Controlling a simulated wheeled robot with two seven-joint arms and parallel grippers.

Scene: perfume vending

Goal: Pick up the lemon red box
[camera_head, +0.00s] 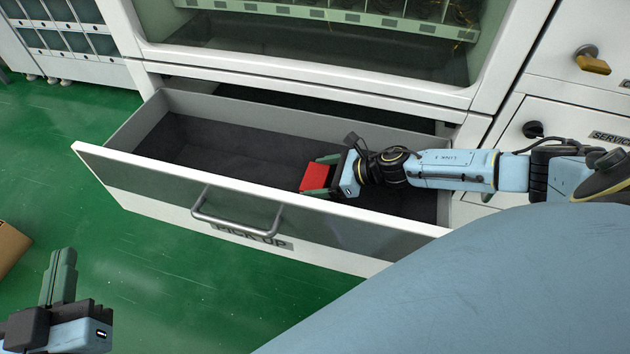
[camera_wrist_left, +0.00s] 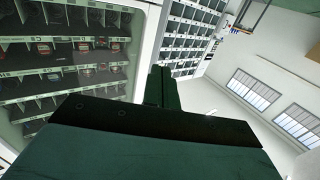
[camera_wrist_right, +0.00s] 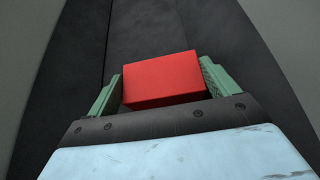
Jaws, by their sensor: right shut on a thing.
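The red box (camera_head: 314,177) is inside the open drawer, between the fingers of my right gripper (camera_head: 320,176). In the right wrist view the red box (camera_wrist_right: 162,79) sits between the two green fingers (camera_wrist_right: 160,88), with the dark drawer floor beyond it. My right gripper is shut on it. I cannot tell whether the box touches the drawer floor. My left gripper (camera_head: 62,275) is at the lower left, outside the drawer and empty. In the left wrist view its fingers (camera_wrist_left: 158,87) appear close together.
The pulled-out drawer (camera_head: 150,168) has raised walls and a front handle (camera_head: 236,228). The vending machine's lower frame (camera_head: 300,74) is behind it. A cardboard box (camera_head: 10,247) is at the left edge. The green floor (camera_head: 170,270) is clear before the drawer.

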